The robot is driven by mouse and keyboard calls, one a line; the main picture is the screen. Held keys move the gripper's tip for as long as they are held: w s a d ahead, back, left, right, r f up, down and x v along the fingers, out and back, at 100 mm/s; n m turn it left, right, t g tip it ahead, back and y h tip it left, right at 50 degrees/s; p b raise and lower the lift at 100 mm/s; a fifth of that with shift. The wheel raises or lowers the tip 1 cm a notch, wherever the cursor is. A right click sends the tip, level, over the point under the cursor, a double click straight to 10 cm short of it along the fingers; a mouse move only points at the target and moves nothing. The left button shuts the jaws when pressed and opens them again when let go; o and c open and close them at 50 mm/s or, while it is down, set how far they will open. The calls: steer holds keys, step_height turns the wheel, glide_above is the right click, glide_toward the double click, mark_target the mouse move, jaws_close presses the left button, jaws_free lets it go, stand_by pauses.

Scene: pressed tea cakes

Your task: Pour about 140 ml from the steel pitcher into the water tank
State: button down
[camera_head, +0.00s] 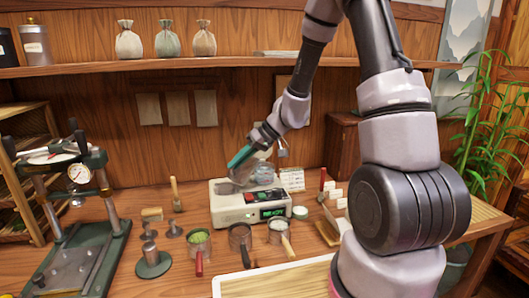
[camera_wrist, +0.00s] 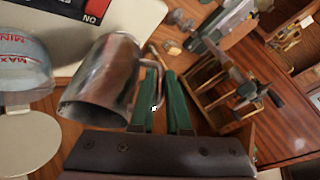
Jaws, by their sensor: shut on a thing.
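My gripper (camera_head: 240,157), with green fingers, is shut on the handle of the steel pitcher (camera_wrist: 108,82). In the head view the pitcher (camera_head: 242,174) is held above the left part of the pale machine, beside the clear water tank (camera_head: 264,172). The pitcher looks tilted with its mouth toward the tank. In the wrist view the tank (camera_wrist: 22,68) is at the left edge, showing MIN and MAX marks and bluish contents. I see no stream of water. The water inside the pitcher is hidden. The gripper's fingers (camera_wrist: 165,108) show near the handle in the wrist view.
The pale machine (camera_head: 232,213) has a green display. Several small pots (camera_head: 240,236) and tools stand before it. A press (camera_head: 85,230) stands at the left. A white card (camera_head: 292,179) is right of the tank. A tray (camera_head: 275,280) lies at the front.

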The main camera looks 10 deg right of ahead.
steer(key=shift+w+a+f+n+t+h+p, duration=0.1)
steer(key=shift+a+f+n+t+h+p, duration=0.2)
steer(key=shift+a+f+h+p, duration=0.65)
steer(key=shift+s+a+f+n+t+h+p, duration=0.15)
steer(key=shift+a+f+t+h+p, duration=0.35)
steer(key=shift+h, duration=0.8)
steer(key=shift+w+a+f+n+t+h+p, duration=0.2)
steer(key=shift+a+f+h+p, duration=0.3)
steer(key=shift+a+h+p, duration=0.5)
steer(key=shift+a+h, duration=0.1)
steer(key=shift+h, duration=0.15)
steer(key=shift+w+p, duration=0.1)
steer(key=shift+p, duration=0.25)
steer(key=shift+a, duration=0.1)
